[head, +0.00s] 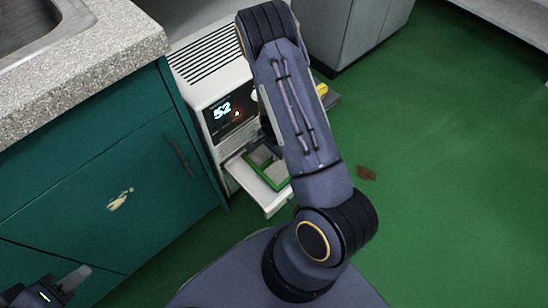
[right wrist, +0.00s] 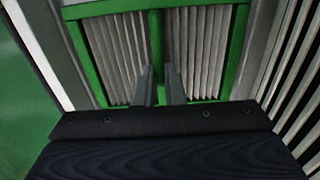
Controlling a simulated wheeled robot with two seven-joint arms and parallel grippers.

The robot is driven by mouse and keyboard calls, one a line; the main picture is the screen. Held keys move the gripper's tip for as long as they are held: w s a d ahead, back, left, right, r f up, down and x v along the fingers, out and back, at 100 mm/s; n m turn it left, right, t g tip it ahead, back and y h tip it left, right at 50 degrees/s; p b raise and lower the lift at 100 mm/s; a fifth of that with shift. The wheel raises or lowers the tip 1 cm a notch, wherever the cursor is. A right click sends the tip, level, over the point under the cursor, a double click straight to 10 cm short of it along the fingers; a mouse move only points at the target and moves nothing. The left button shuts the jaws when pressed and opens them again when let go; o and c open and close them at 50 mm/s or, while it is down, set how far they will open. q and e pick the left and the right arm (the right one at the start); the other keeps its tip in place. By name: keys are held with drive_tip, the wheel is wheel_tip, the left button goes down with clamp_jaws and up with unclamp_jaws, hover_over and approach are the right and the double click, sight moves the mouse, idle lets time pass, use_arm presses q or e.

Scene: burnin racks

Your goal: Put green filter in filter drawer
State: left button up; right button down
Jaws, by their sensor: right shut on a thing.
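The green filter (head: 252,167) has a green frame and pale pleats. In the head view it lies over or in the pulled-out white filter drawer (head: 254,189); I cannot tell whether it rests on the drawer floor. In the right wrist view the filter (right wrist: 105,50) fills the top, between the drawer's walls. My right gripper (right wrist: 160,85) is shut on the filter's green middle bar.
The drawer belongs to a white machine (head: 205,90) with a lit display reading 52 and a slotted top. A teal cabinet (head: 95,170) with a sink counter stands to its left. A grey cabinet (head: 345,35) stands behind. Green floor at right is mostly clear, with a brown stain (head: 366,173).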

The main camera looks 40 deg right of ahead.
drive_tip(key=shift+f, duration=0.85)
drive_tip(key=shift+f, duration=0.1)
drive_tip(key=c, duration=1.5)
unclamp_jaws()
